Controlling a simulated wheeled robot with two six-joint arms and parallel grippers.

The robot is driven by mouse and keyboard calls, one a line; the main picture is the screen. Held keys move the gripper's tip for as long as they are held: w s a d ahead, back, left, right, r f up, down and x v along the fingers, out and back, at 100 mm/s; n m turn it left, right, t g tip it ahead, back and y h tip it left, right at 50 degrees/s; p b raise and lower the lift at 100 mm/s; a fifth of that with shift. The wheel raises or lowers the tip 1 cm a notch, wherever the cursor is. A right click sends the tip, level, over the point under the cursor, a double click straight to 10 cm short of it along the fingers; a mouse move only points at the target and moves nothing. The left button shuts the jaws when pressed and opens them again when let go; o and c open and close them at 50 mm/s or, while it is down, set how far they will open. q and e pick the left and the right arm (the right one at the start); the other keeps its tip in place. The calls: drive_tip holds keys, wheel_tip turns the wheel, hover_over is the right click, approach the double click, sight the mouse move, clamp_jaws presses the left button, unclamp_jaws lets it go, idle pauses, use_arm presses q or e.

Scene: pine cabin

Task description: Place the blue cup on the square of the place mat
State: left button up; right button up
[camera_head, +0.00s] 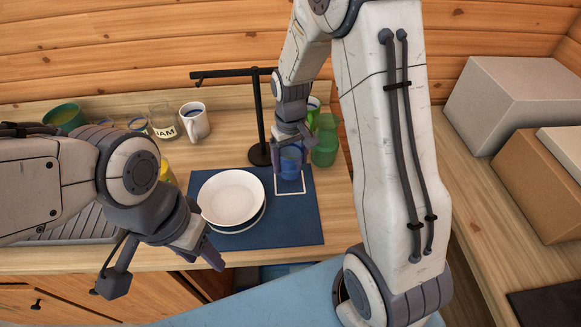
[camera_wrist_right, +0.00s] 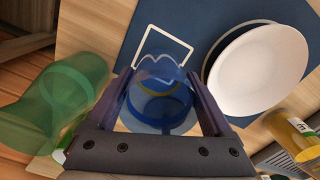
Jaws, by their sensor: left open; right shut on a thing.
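The see-through blue cup (camera_head: 291,160) is between the fingers of my right gripper (camera_head: 292,140), which is shut on it. In the right wrist view the cup (camera_wrist_right: 160,98) sits between both fingers, its rim towards the square. The blue place mat (camera_head: 290,228) lies on the counter, with a white-outlined square (camera_head: 290,192) near its back right. In the head view the cup overlaps the square's back part; I cannot tell whether it touches the mat. My left gripper (camera_head: 206,252) is open and empty, in front of the plates.
A green glass vessel (camera_head: 325,142) stands close right of the cup. A black stand (camera_head: 260,120) rises behind the mat. A white mug (camera_head: 195,122) and jam jar (camera_head: 163,122) stand at the back left.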

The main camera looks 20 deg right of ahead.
sight(290, 170)
wheel_tip(290, 170, down, 4)
drive_tip(key=shift+w+r+p, duration=0.1)
drive_tip(key=shift+p, duration=0.3)
drive_tip(key=shift+f, duration=0.2)
drive_tip(key=shift+f, duration=0.2)
drive_tip(key=o, duration=1.1)
drive_tip(key=shift+r, duration=0.15)
